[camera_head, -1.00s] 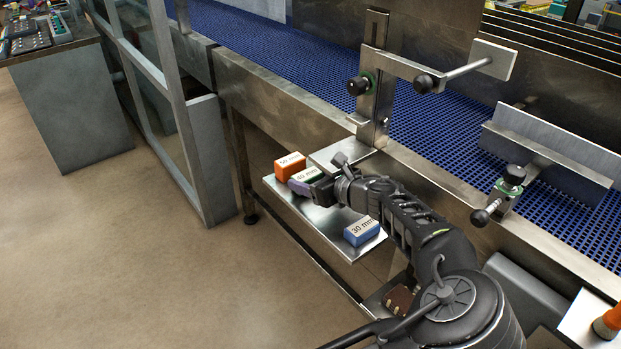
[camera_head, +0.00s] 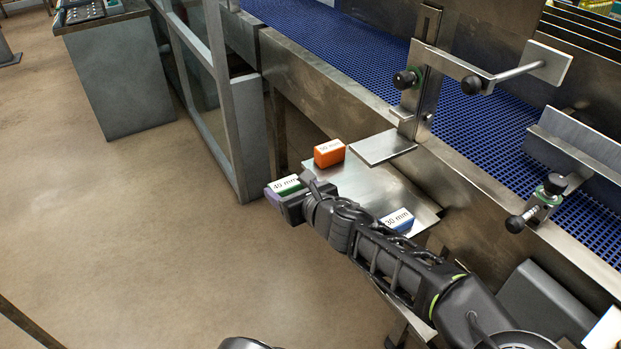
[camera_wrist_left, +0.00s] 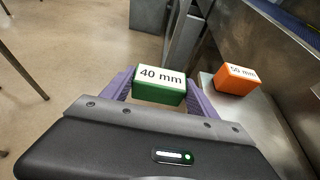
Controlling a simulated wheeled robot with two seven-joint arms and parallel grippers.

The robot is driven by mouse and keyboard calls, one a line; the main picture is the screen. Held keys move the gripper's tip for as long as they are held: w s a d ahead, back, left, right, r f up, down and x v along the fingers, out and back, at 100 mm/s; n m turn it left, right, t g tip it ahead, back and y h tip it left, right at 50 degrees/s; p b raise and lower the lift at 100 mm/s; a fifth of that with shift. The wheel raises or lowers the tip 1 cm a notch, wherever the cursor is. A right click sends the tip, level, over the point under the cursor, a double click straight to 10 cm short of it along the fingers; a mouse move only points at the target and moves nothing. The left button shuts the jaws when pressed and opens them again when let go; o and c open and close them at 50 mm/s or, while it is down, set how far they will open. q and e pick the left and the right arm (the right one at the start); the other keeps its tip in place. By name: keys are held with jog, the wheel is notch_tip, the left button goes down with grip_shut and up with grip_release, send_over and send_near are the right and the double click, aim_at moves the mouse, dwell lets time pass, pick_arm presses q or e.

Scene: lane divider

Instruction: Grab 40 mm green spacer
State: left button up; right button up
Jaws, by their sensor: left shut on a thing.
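The green spacer (camera_head: 286,185) has a white top marked "40 mm". It also shows in the left wrist view (camera_wrist_left: 160,89), between the two purple fingers. My left gripper (camera_head: 284,190) is shut on it and holds it off the left edge of the metal shelf, over the floor side. In the left wrist view the left gripper (camera_wrist_left: 159,92) has one finger on each side of the spacer. My right gripper is not in view.
An orange 50 mm spacer (camera_head: 329,152) and a blue 30 mm spacer (camera_head: 398,220) stand on the metal shelf (camera_head: 372,190). A metal bracket plate (camera_head: 383,148) juts out above the shelf. The blue conveyor (camera_head: 340,45) runs behind. Open floor (camera_head: 140,230) lies to the left.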

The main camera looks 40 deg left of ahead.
pick_arm(q)
jog(key=shift+s+a, duration=0.2)
jog(key=shift+s, duration=0.5)
